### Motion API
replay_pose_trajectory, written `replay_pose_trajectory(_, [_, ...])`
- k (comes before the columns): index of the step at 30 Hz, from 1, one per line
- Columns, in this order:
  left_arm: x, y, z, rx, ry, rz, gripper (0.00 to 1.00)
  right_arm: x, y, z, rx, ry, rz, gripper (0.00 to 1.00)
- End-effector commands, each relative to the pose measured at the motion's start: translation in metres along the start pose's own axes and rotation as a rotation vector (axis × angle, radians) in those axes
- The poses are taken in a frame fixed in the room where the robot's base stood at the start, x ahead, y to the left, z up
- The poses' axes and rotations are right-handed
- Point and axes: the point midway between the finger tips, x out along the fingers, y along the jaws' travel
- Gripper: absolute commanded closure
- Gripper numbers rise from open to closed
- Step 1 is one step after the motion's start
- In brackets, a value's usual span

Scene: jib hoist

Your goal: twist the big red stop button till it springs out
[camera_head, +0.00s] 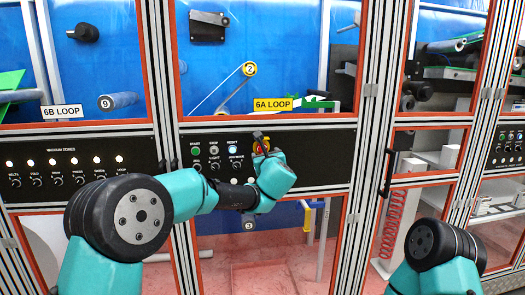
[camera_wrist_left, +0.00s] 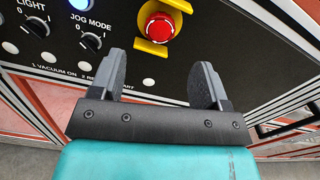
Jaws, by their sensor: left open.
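The big red stop button (camera_wrist_left: 160,27) sits on a yellow backing on the black control panel, seen at the top of the left wrist view. In the head view the button (camera_head: 261,146) is small and partly hidden by my left gripper (camera_head: 262,140). My left gripper also shows in the left wrist view (camera_wrist_left: 161,78), with its two dark fingers spread wide and nothing between them. The button lies beyond the fingertips, roughly centred between them, and the fingers appear apart from it. My right gripper is out of view; only part of my right arm shows at lower right.
Glazed doors with orange-red frames surround the panel. A black door handle (camera_head: 389,174) stands out on the right.

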Motion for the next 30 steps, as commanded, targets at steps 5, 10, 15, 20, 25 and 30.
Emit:
replay_pose_trajectory(5, [0.028, 0.000, -0.001, 0.000, 0.000, 0.001, 0.31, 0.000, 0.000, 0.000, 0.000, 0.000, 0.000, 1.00])
replay_pose_trajectory(10, [0.051, 0.000, 0.000, 0.000, -0.001, 0.000, 0.31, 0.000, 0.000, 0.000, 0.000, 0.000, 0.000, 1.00])
replay_pose_trajectory(15, [0.069, 0.000, -0.001, 0.000, 0.000, 0.001, 0.31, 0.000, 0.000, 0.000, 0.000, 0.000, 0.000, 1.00])
replay_pose_trajectory(20, [0.077, 0.000, 0.000, 0.000, 0.000, 0.000, 0.31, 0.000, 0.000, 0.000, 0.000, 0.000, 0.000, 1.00])
replay_pose_trajectory(25, [0.079, 0.000, 0.000, 0.001, 0.000, -0.001, 0.31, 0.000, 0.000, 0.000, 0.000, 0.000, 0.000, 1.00])
replay_pose_trajectory(30, [0.079, 0.000, 0.000, 0.000, 0.000, -0.001, 0.33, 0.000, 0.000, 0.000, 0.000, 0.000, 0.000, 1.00])
